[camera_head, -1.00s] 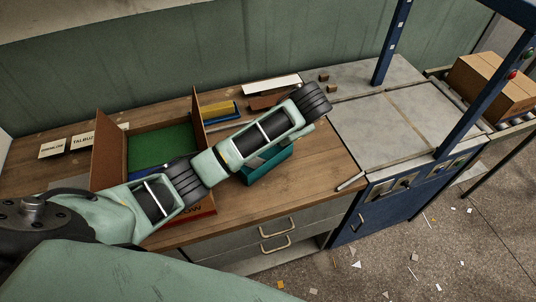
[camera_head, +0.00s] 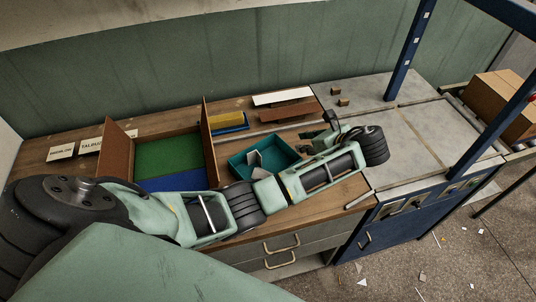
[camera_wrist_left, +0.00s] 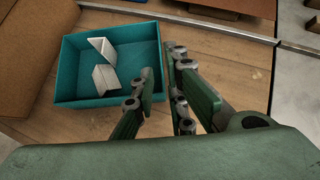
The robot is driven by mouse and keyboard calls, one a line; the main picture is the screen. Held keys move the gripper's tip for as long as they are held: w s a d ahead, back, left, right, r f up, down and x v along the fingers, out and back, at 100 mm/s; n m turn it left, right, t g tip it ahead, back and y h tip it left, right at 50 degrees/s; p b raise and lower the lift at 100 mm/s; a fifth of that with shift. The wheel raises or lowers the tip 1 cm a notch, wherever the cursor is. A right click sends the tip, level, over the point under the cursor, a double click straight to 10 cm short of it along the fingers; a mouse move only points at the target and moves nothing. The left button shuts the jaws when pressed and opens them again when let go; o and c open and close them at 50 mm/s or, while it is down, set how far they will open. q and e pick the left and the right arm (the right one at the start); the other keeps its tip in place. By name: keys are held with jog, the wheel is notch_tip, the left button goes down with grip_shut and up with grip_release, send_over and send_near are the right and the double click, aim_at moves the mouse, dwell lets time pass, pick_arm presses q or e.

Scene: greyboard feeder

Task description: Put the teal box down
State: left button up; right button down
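The teal box (camera_head: 240,172) is an open tray with pale folded pieces inside. In the head view it rests on the wooden worktop, and my left arm covers part of its front. In the left wrist view the teal box (camera_wrist_left: 110,103) is upright at the left. My left gripper (camera_head: 312,142) is at the box's right side in the head view. In the left wrist view its fingers (camera_wrist_left: 160,72) are apart, around the line of the box's right wall. I cannot tell whether they touch it. My right gripper is not in view.
A brown divided bin (camera_head: 117,153) with green and blue sheets stands left of the box. Yellow and blue blocks (camera_head: 228,122), a brown strip (camera_head: 287,113) and a white strip (camera_head: 283,97) lie behind. A grey metal top (camera_head: 400,140) adjoins at right.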

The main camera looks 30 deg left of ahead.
aim_at(288, 145)
pick_arm(q)
jog(key=p+x, duration=0.1)
jog(key=x, duration=0.9)
jog(key=shift+a+f, duration=0.1)
jog(key=shift+f, duration=0.15)
jog(key=shift+c, duration=0.3)
grip_shut()
jog(key=shift+w+r, duration=0.1)
jog(key=shift+r, duration=0.1)
